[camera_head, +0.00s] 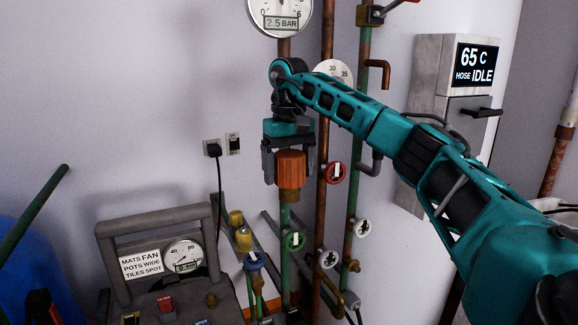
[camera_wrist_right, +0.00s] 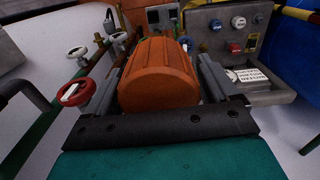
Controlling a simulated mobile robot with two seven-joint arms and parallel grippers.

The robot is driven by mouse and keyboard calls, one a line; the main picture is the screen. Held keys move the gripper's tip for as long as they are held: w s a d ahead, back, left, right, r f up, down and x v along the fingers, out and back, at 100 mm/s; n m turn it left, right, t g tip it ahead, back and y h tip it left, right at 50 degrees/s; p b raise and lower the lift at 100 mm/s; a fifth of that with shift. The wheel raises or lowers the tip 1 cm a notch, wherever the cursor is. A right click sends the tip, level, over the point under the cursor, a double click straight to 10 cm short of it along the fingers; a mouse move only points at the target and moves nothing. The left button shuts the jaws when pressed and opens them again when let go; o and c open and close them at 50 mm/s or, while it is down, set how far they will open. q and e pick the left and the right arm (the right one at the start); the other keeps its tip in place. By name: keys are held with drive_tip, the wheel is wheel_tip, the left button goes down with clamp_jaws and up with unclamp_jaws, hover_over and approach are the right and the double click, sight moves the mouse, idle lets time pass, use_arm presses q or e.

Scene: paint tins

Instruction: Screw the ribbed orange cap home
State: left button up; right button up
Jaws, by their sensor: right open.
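The ribbed orange cap (camera_head: 290,170) is in line with a green pipe (camera_head: 285,216), directly above it in the head view. My right gripper (camera_head: 288,172) points down with one finger on each side of the cap. The gripper (camera_wrist_right: 158,78) is open, with a narrow gap showing beside the cap. Whether the cap is seated or touching the pipe's thread is hidden. My left gripper is not in view.
A red valve wheel (camera_head: 335,173) is close to the right of the gripper. Copper pipes (camera_head: 323,120) run up the wall. A grey control panel (camera_head: 160,255) stands at lower left; a grey box (camera_head: 443,70) hangs right.

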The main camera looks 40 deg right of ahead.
drive_tip(key=shift+o, duration=1.2)
drive_tip(key=shift+r, duration=0.15)
wheel_tip(320, 180, up, 10)
drive_tip(key=p, duration=0.3)
drive_tip(key=shift+r+p, duration=0.15)
drive_tip(key=shift+p, duration=0.25)
drive_tip(key=shift+r, duration=1.25)
drive_tip(key=shift+f, duration=0.1)
